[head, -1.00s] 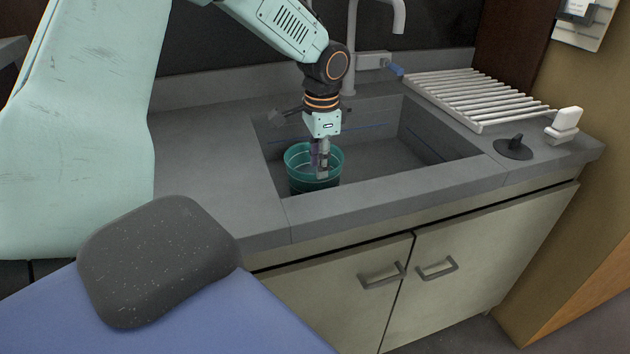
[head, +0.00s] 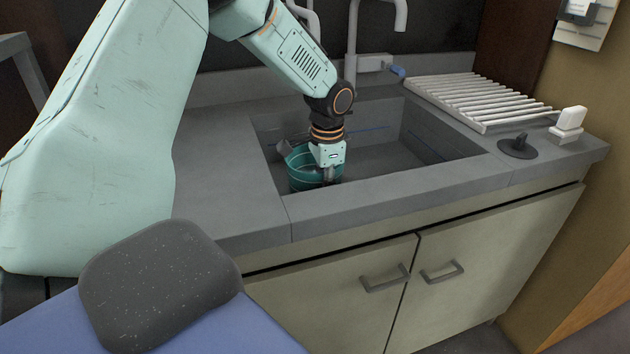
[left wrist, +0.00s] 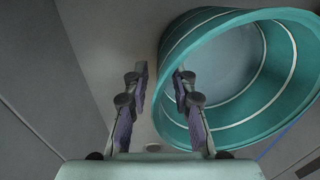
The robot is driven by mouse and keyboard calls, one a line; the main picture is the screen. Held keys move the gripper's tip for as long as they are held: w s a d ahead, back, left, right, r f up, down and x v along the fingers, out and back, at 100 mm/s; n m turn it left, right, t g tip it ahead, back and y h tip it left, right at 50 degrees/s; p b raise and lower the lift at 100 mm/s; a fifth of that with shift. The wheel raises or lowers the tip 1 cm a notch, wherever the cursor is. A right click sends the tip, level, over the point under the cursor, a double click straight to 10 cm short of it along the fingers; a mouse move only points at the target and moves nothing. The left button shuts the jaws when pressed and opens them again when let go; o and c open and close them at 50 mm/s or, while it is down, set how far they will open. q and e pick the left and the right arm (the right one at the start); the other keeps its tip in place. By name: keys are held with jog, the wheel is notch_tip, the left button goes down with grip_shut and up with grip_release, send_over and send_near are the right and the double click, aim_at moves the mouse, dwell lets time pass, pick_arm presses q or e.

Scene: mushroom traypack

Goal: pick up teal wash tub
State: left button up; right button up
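The teal wash tub (head: 303,172) with pale bands stands in the front left corner of the sink. My left gripper (head: 331,178) points down at the tub's right front side and hides part of it. In the left wrist view the tub (left wrist: 272,125) fills the right side, its opening visible and empty. The left gripper's fingers (left wrist: 165,85) are apart, with the tub's near wall showing between them. One finger is outside the tub and the other overlaps its inside; contact cannot be told. My right gripper is not in view.
The grey sink (head: 400,190) has close walls around the tub, with free room to its right. A faucet (head: 352,50) stands behind. A white drying rack (head: 475,98) and a dark stopper (head: 517,147) lie on the counter at right.

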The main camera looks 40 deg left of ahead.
pick_arm(q)
jog(key=shift+c, duration=1.4)
grip_shut()
jog(key=shift+w, duration=0.1)
